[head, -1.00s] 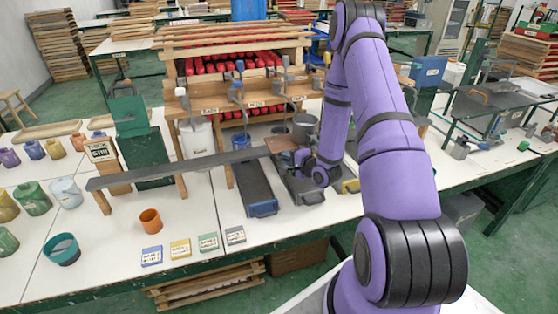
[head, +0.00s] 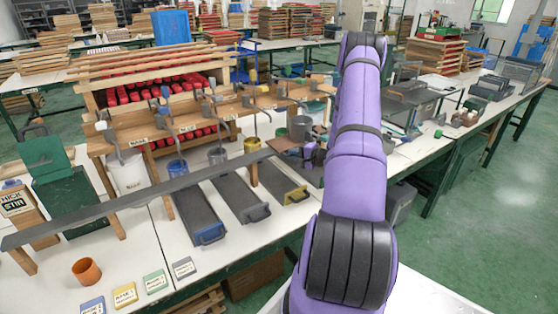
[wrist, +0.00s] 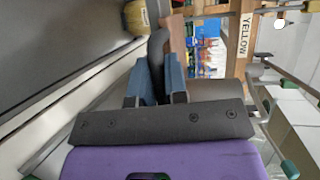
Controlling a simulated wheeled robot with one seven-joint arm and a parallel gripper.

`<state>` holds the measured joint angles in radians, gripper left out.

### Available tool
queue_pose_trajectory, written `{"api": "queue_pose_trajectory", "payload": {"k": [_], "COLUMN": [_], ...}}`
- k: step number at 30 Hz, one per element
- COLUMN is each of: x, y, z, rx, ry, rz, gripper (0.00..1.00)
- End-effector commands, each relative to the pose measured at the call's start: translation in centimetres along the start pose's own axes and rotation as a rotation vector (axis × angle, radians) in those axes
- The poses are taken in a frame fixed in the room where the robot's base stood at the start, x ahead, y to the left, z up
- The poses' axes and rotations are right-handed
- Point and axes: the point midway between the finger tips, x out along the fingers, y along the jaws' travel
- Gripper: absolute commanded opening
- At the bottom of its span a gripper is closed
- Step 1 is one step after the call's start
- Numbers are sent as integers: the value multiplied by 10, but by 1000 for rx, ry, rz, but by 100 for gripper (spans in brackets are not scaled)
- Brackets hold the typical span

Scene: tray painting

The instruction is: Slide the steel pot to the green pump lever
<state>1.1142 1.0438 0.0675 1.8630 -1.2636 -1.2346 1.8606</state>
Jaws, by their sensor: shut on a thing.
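The steel pot (head: 301,128) stands at the right part of the wooden pump rack, below its levers. My gripper (head: 314,155) is at the pot's near right side, partly hidden by my arm. In the wrist view my blue-grey fingers (wrist: 158,85) are closed around a dark rounded piece, apparently the pot's handle; the grip itself is partly hidden. A brown flat piece (head: 286,144) lies beside the pot. In the wrist view a green knob (wrist: 290,168) shows at the lower right, on what looks like a pump lever.
A tray with a yellow end (head: 297,195), a grey tray (head: 240,197) and a blue-ended tray (head: 195,217) lie left of my gripper. A YELLOW sign (wrist: 246,36) is on the rack. A long grey bar (head: 130,198) crosses the table's left side. Table right of my arm holds racks.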

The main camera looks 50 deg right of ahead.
Motion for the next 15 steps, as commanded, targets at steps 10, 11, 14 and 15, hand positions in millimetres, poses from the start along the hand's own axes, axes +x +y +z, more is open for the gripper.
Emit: {"api": "queue_pose_trajectory", "payload": {"k": [10,11,14,15], "x": [-10,-11,-11,-11], "y": [1,1,1,1], "z": [-25,-25,-25,-25], "rx": [1,1,2,2], "ry": [1,1,0,0], "rz": [2,2,2,2], "gripper": [0,0,0,0]}}
